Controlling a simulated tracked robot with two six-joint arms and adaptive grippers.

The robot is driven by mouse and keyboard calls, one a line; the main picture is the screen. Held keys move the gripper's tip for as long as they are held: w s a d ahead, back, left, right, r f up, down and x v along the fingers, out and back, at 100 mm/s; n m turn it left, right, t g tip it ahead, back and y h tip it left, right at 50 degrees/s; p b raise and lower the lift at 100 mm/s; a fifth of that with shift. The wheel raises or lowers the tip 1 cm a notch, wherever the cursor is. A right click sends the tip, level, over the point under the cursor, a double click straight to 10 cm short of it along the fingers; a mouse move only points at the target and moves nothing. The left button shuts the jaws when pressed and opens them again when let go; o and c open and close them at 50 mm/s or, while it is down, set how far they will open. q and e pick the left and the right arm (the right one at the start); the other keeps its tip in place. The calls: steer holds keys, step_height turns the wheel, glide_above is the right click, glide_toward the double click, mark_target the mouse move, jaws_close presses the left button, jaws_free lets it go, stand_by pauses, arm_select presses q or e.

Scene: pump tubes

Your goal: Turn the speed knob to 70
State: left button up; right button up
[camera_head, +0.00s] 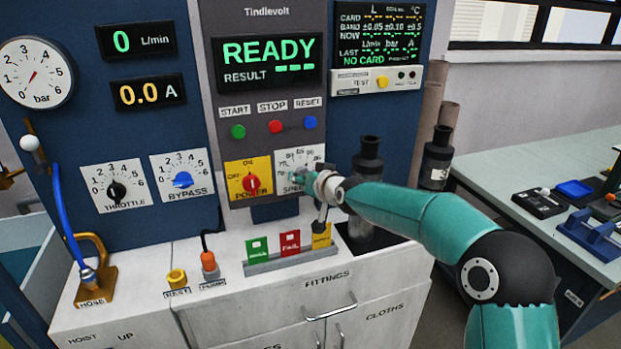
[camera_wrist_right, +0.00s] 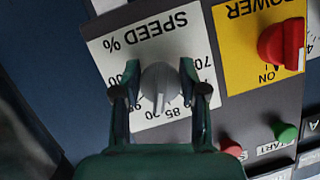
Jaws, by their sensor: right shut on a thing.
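The speed dial is a white plate (camera_head: 290,158) marked SPEED on the grey panel, right of the yellow POWER plate. In the head view my right gripper (camera_head: 303,178) covers its knob. In the right wrist view the dial plate (camera_wrist_right: 110,50) appears upside down, with 70 at its right and 100 at its left. The grey speed knob (camera_wrist_right: 160,84) sits between the fingers of my right gripper (camera_wrist_right: 160,78), which is shut on it. The knob's narrow end points down in that view, near 85 and 90; the exact reading is unclear. My left gripper is out of view.
The red POWER knob (camera_head: 251,184) is just left of the speed dial. START, STOP and RESET buttons (camera_head: 275,126) sit above. Coloured cards (camera_head: 290,243) stand in a rack below, near my right arm. The display (camera_head: 268,64) reads READY. A dark bottle (camera_head: 368,160) stands right of the panel.

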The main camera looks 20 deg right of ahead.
steer(key=shift+a+r, duration=0.3)
steer(key=shift+r, duration=0.05)
steer(key=o, duration=1.1)
steer(key=shift+a, duration=0.1)
steer(key=shift+o, duration=0.2)
steer(key=shift+f, duration=0.1)
steer(key=v, duration=1.2)
steer(key=shift+f, duration=0.1)
steer(key=shift+c, duration=0.2)
